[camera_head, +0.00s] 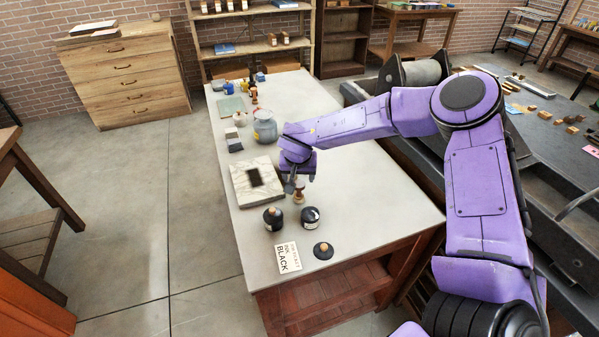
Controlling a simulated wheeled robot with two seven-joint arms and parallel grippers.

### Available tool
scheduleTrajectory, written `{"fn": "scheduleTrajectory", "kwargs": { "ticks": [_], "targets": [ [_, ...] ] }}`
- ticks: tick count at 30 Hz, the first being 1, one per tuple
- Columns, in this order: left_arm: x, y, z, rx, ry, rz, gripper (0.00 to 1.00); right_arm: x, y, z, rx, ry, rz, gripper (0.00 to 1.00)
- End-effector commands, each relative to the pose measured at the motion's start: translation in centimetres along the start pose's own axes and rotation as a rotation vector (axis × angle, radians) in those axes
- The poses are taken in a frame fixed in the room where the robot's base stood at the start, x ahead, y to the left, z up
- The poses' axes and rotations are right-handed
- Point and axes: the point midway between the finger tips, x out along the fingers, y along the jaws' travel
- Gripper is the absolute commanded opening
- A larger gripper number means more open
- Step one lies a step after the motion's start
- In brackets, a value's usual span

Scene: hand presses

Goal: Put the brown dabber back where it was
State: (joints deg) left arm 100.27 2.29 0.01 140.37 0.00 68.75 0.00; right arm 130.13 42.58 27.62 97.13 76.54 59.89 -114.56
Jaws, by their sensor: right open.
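A small brown dabber (299,195) stands upright on the pale table, just right of a marble slab (240,192) with a black ink patch. My right gripper (300,184) is directly above and around the dabber's top, pointing down, with its jaws open. The fingers are small and partly hide the dabber's upper end; whether they touch it I cannot tell. A black pot or dabber with a brown knob (273,218) and a black labelled jar (310,217) stand in front of it. My left gripper is not in view.
A black lid with a knob (323,251) and a card reading "BLACK" (288,258) lie at the table's near end. A grey jug (265,126) and small pots stand farther back. The table's right side (385,205) is clear below my right arm.

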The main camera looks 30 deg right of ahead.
Motion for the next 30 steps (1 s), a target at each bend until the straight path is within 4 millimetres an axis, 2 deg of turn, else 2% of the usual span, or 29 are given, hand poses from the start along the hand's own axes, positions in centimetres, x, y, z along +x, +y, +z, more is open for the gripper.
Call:
{"fn": "scheduleTrajectory", "kwargs": {
  "ticks": [3, 7, 30],
  "targets": [
    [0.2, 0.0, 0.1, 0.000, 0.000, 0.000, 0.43, -2.3, 0.0, -0.1, 0.001, 0.002, -0.002, 0.67],
    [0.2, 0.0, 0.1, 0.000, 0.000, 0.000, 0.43, -3.5, 0.0, 0.0, 0.000, 0.000, 0.000, 0.67],
    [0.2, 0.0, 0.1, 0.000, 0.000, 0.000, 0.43, -3.7, 0.0, 0.0, 0.000, -0.001, 0.001, 0.67]
  ]
}}
